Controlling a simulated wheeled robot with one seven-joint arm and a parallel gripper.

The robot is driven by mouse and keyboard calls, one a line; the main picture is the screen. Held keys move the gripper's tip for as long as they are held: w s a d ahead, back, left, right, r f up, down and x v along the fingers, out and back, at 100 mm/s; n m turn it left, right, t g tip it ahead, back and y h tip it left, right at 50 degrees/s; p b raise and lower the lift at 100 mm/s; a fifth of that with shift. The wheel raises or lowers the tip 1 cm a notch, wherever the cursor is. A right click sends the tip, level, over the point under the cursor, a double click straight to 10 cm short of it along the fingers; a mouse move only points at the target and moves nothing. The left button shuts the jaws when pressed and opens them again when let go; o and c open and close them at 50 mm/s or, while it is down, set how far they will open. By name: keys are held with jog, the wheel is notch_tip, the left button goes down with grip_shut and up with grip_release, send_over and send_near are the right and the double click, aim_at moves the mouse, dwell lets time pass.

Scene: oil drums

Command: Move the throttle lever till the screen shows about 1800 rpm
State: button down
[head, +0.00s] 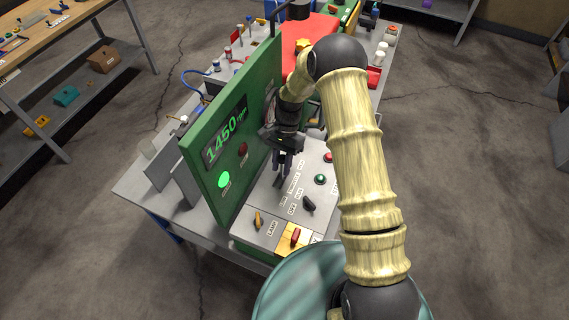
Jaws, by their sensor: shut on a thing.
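My gripper (281,172) points down over the grey control deck (262,205), close to the right of the green panel. Its jaws are shut on the throttle lever, beside a strip of printed lettering on the deck. The fingers hide most of the lever, so its exact tilt cannot be told.
A green lamp (224,180) is lit on the panel; a red lamp (243,150) looks dark. A black knob (309,203), green button (320,179), red button (328,157), orange switch (258,221) and red switch (295,236) stand around the deck.

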jog(key=c, duration=1.1)
grip_release()
jog(key=shift+w+r+b, duration=0.3)
jog(key=shift+w+r, duration=0.1)
jog(key=shift+r, duration=0.1)
jog(key=b+v, duration=0.2)
jog(key=v, duration=0.8)
jog(key=shift+r+b, duration=0.3)
jog(key=shift+r, duration=0.15)
jog(key=shift+d, duration=0.1)
